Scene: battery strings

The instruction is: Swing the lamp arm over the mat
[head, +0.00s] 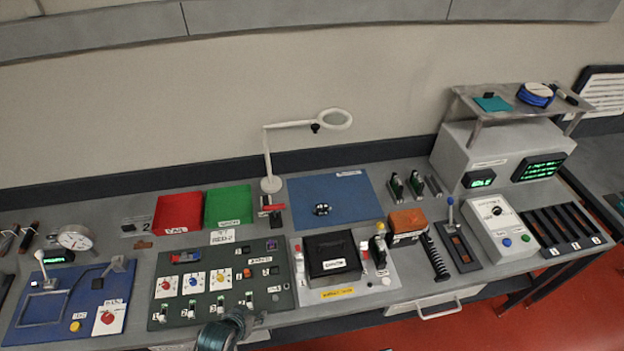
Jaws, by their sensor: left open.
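A white lamp (268,155) stands on a round base at the back of the bench, just left of the blue mat (360,204). Its upper arm (290,125) points right and ends in a ring-shaped lamp head (335,119) with a dark knob. In the picture the head shows above the mat's back edge, against the wall. I cannot tell how far it reaches over the mat. A small dark-and-white object (321,209) lies on the mat. My left gripper (238,316) is open at the bottom edge, low in front of the dark green panel, far from the lamp. My right gripper is not in view.
The dark green panel (180,260) with switches and a black box (333,250) stand between my left gripper and the mat. Red (178,209) and green (228,204) trays lie left of the lamp. A grey console (490,150) stands at the right.

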